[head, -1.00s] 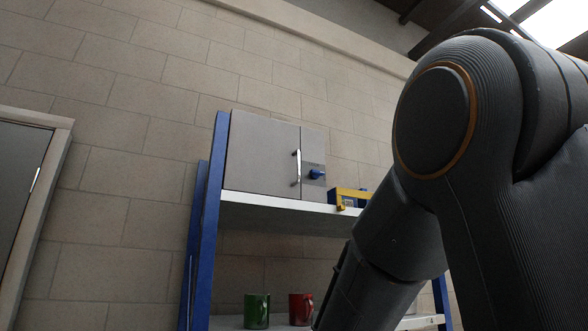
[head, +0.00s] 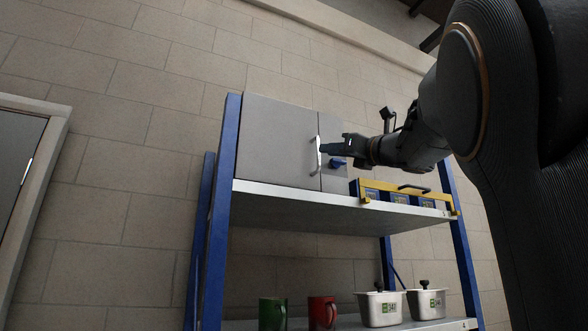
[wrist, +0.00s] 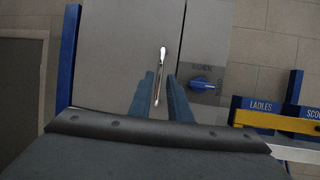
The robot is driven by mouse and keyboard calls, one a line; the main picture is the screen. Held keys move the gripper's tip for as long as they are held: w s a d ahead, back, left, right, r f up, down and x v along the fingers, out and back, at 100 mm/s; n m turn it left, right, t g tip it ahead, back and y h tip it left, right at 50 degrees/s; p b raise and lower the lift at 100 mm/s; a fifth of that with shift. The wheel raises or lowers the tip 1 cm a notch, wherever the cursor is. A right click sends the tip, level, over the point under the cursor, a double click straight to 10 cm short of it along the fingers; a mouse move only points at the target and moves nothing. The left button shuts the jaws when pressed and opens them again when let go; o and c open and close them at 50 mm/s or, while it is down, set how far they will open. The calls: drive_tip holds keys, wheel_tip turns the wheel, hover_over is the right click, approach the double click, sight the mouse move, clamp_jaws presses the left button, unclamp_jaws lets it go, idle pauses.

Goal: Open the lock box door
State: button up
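The lock box is a grey cabinet on the upper shelf, and its door (head: 277,140) looks closed. A vertical silver handle (head: 318,157) is on the door's right side; it also shows in the wrist view (wrist: 161,62). A blue knob (head: 338,162) sits on the panel right of the handle, and in the wrist view it (wrist: 203,84) lies roughly horizontal. My gripper (head: 324,148) is at the handle. In the wrist view, its blue fingers (wrist: 161,98) are apart, with the handle showing between them. I cannot tell whether they touch it.
A blue and yellow labelled rack (head: 402,197) stands on the shelf (head: 300,196) right of the box. Blue uprights (head: 216,200) frame the shelving. A green mug (head: 272,313), a red mug (head: 322,312) and two metal pots (head: 381,308) stand on the lower shelf.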

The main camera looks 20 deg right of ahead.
sight(319, 165)
drive_tip(key=p+x, duration=0.2)
drive_tip(key=x, duration=0.4)
drive_tip(key=shift+w+p, duration=0.1)
drive_tip(key=shift+p, duration=0.3)
clamp_jaws()
